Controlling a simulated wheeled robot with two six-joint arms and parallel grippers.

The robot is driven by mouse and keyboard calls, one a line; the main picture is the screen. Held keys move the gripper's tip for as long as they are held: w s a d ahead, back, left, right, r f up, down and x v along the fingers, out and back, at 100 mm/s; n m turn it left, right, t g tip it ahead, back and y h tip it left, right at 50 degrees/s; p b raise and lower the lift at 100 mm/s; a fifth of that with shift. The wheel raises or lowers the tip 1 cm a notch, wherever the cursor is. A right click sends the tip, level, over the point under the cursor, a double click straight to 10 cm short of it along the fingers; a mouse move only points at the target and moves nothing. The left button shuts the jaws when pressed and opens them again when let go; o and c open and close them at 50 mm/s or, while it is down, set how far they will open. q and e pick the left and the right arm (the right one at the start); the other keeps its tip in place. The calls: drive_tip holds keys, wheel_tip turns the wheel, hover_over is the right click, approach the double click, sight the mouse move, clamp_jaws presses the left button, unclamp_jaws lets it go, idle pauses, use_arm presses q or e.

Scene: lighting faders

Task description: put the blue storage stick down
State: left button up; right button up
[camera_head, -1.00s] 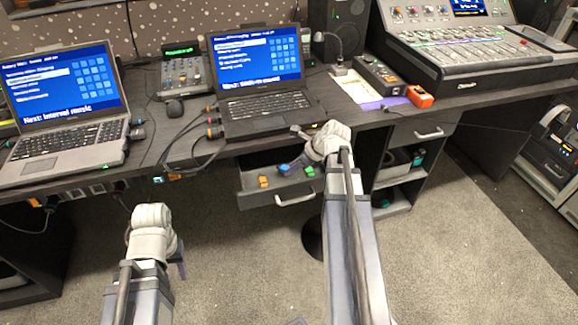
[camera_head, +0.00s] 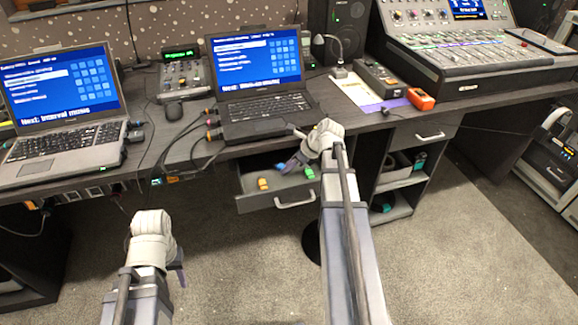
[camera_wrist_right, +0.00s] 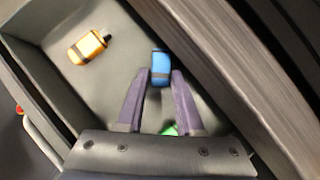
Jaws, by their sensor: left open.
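The blue storage stick (camera_wrist_right: 161,68) is between the fingertips of my right gripper (camera_wrist_right: 160,76) in the right wrist view, with a finger close along each side. In the head view my right gripper (camera_head: 287,166) reaches down into the open drawer (camera_head: 254,203), and only a small bit of the blue stick (camera_head: 280,167) shows at its tips. I cannot tell whether the stick touches the drawer floor. My left gripper (camera_head: 181,272) is open and empty, low in front of the desk, with its fingers mostly hidden by its wrist.
An orange stick (camera_head: 263,184) and a green stick (camera_head: 309,173) lie in the drawer; the orange one (camera_wrist_right: 88,47) and part of the green one (camera_wrist_right: 170,129) show in the wrist view. The desk edge and laptop (camera_head: 262,105) are just above the drawer.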

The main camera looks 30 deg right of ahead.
drive_tip(key=o, duration=0.4)
drive_tip(key=shift+r, duration=0.15)
drive_tip(key=shift+r+p, duration=0.3)
drive_tip(key=shift+p, duration=0.1)
drive_tip(key=shift+p+v, duration=4.95)
drive_tip(key=shift+v, duration=1)
drive_tip(key=shift+f, duration=0.1)
